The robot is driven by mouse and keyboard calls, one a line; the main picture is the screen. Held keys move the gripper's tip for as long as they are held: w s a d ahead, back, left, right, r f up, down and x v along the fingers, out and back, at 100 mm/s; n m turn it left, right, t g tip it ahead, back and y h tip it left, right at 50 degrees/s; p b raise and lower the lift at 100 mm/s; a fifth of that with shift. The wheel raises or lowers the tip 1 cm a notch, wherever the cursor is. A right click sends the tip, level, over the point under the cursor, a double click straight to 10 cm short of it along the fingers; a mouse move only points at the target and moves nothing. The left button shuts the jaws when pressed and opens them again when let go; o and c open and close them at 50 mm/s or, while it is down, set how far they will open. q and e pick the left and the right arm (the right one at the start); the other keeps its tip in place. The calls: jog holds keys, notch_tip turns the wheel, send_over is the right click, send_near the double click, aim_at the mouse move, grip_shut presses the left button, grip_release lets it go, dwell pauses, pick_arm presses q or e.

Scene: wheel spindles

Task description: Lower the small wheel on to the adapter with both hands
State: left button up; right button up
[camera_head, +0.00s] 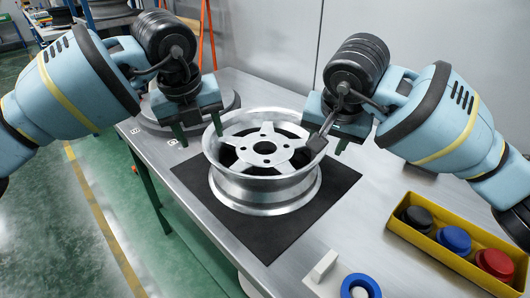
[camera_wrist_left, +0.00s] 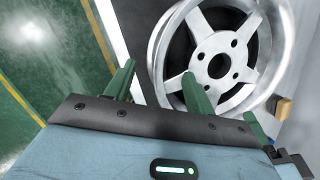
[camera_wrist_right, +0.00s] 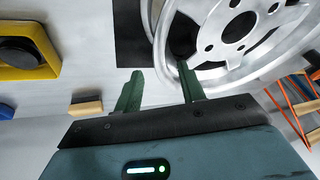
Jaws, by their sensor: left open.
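A silver five-spoke wheel (camera_head: 262,160) lies flat, face up, on a black mat on the table. It also shows in the left wrist view (camera_wrist_left: 207,55) and the right wrist view (camera_wrist_right: 225,45). My left gripper (camera_head: 198,132) is open at the wheel's left rim, one finger outside it and one over it. My right gripper (camera_head: 328,142) is open at the right rim, its fingers apart in the right wrist view (camera_wrist_right: 158,88). Neither gripper visibly clamps the rim. I cannot identify the adapter; anything under the wheel is hidden.
The black mat (camera_head: 335,190) lies on the grey metal table (camera_head: 345,235). A yellow tray (camera_head: 425,245) with black, blue and red round pieces stands at right. A blue ring (camera_head: 361,283) and a white block (camera_head: 323,265) are at the front. A grey disc (camera_head: 150,122) lies behind my left gripper.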

aim_at(206, 147)
pick_arm(q)
jog(key=shift+x, duration=3.95)
pick_arm(e)
jog(key=shift+x, duration=3.95)
pick_arm(q)
jog(key=c, duration=0.9)
pick_arm(e)
grip_shut()
pick_arm(q)
grip_shut()
jog(key=shift+r, duration=0.15)
pick_arm(e)
jog(key=shift+w+r, duration=0.1)
jog(key=shift+r, duration=0.05)
